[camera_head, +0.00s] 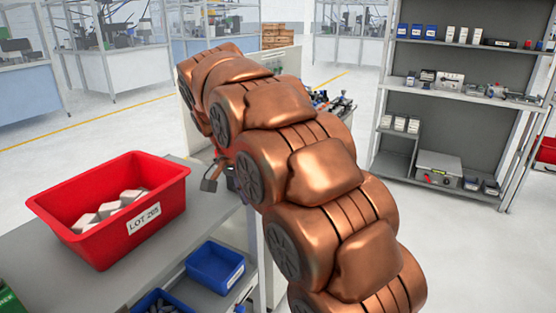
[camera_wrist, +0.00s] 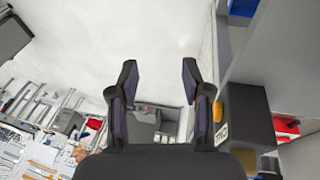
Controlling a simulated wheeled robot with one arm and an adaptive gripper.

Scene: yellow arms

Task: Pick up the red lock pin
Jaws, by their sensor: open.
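My gripper (camera_wrist: 158,76) shows in the wrist view with its two dark fingers spread apart and nothing between them. I cannot make out the red lock pin for certain in either view. In the head view, a small dark-grey block (camera_head: 210,184) with a thin red part (camera_head: 221,160) above it shows beside my copper-coloured arm, near the grey table's far end. It is too small to tell what it is. My arm hides much of the area behind it, and my gripper cannot be made out there.
A red bin (camera_head: 112,236) labelled LOT 265 with whitish blocks stands on the grey table (camera_head: 207,207). A blue bin (camera_head: 215,270) sits lower, beside my arm. Shelving (camera_head: 460,65) stands at the right. In the wrist view, a dark box (camera_wrist: 247,118) is right of the fingers.

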